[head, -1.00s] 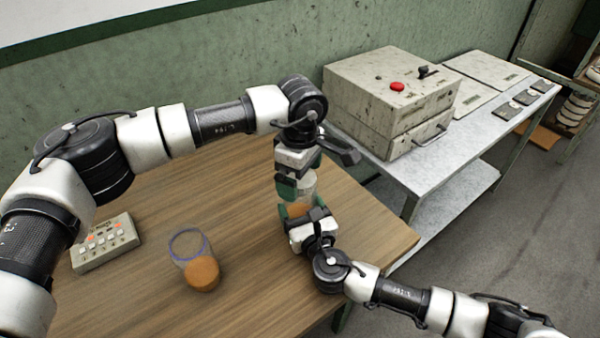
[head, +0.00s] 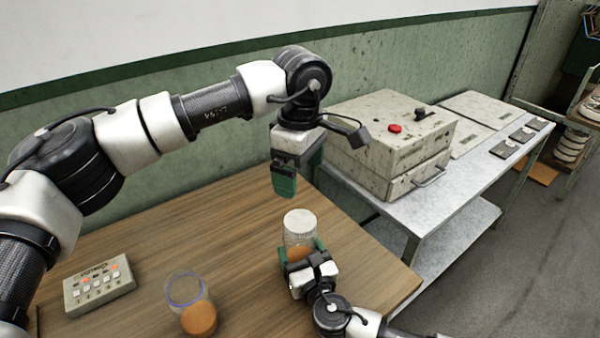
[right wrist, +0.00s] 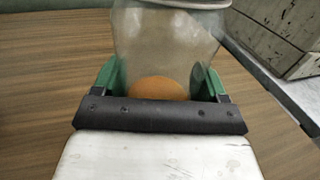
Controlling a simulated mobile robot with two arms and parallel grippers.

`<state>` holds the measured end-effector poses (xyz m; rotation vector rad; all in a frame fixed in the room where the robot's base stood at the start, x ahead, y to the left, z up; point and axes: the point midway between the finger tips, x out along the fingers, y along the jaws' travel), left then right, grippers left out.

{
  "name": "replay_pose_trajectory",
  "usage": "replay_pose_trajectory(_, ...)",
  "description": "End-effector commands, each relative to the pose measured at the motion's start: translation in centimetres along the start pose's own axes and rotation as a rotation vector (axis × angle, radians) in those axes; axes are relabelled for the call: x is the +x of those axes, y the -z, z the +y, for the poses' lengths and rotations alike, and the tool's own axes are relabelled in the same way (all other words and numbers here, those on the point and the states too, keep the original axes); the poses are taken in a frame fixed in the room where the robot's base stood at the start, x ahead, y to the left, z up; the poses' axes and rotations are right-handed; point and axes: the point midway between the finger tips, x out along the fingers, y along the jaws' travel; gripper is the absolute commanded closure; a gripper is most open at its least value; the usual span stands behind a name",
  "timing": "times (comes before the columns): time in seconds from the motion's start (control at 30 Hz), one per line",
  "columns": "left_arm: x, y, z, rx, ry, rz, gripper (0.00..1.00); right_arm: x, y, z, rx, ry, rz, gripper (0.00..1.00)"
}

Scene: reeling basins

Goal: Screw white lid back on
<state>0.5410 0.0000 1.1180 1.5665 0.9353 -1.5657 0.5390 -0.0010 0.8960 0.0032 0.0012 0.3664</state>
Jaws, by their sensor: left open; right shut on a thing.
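A clear jar (head: 297,241) with orange contents stands upright near the table's right side, with a white lid (head: 300,222) on its top. Whether the lid is screwed tight I cannot tell. My right gripper (head: 301,253) is shut on the jar's lower body from the front. In the right wrist view the jar (right wrist: 165,50) sits between the green fingers, with the orange contents low inside and the lid's edge at the top of the picture. My left gripper (head: 285,185) is open and empty, pointing down above the lid and apart from it.
An open clear jar (head: 190,300) with orange contents stands on the wooden table (head: 230,225), left of the held jar. A button box (head: 98,287) is at the left. A metal bench (head: 425,215) with a grey machine (head: 388,140) stands at the right.

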Motion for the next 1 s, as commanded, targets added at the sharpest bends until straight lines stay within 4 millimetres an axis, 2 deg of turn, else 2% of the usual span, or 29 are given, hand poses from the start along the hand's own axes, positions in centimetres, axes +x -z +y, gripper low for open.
replay_pose_trajectory(0.07,0.0,0.0,0.0,0.000,0.000,0.000,0.04,0.0,0.1,0.0,0.001,0.000,0.001,0.93)
replay_pose_trajectory(0.1,0.0,0.0,0.0,0.000,0.000,0.000,0.04,0.0,0.1,0.0,0.001,0.000,0.001,0.21)
replay_pose_trajectory(0.23,0.0,0.0,0.0,0.000,0.000,0.000,0.04,0.0,0.1,0.0,0.000,0.000,0.001,0.01)
replay_pose_trajectory(0.47,0.1,0.0,0.0,0.000,0.000,0.000,0.04,-0.1,0.0,0.0,0.000,0.000,0.001,0.00)
replay_pose_trajectory(0.57,0.1,0.0,0.0,0.000,0.000,0.000,0.04,-0.7,0.1,0.0,0.001,-0.001,0.002,0.00)
replay_pose_trajectory(0.67,0.2,0.0,0.0,0.000,0.000,0.000,0.04,-2.0,0.1,0.0,0.002,-0.001,0.002,0.00)
replay_pose_trajectory(1.0,0.6,0.0,0.0,0.000,-0.001,0.000,0.04,-8.7,0.2,0.0,0.003,-0.001,0.003,0.00)
